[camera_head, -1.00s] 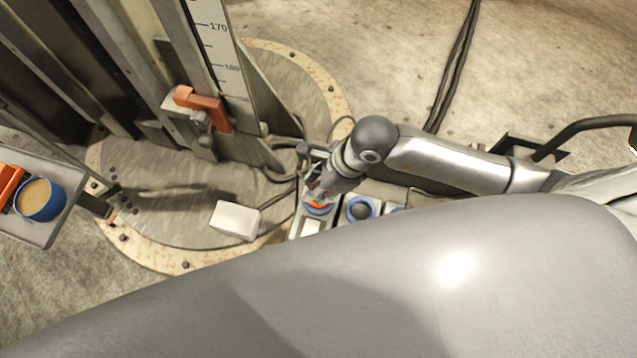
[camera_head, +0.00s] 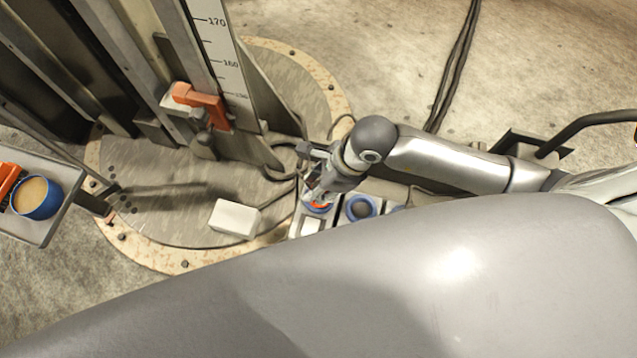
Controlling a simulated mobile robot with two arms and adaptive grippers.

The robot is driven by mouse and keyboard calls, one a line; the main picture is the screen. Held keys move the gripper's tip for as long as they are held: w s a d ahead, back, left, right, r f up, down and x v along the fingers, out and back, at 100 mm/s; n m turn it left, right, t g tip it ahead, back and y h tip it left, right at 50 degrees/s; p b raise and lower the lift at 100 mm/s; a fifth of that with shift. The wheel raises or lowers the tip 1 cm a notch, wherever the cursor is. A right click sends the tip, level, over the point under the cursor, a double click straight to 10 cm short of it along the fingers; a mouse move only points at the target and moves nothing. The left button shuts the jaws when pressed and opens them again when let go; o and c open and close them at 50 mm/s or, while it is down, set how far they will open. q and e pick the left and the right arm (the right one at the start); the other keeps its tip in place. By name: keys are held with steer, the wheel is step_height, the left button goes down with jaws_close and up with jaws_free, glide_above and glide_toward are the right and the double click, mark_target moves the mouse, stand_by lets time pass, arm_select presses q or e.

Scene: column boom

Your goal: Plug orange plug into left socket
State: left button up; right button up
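My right gripper (camera_head: 317,192) is directly over the plug, at the end of the arm from the right. Its fingers are small and partly hidden by the wrist, so I cannot tell whether they grip the plug. How deep the plug sits is also hidden. A second blue-ringed socket (camera_head: 361,208) with a dark centre is just to the right. My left gripper is not in view.
A white box (camera_head: 235,219) lies on the round base plate, left of the sockets. A column with a scale (camera_head: 222,55) and an orange clamp (camera_head: 203,106) stands behind. A tray (camera_head: 42,228) with a blue cup (camera_head: 37,198) is at far left.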

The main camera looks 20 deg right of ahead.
steer(key=o, duration=1.2)
steer(key=shift+r, duration=0.1)
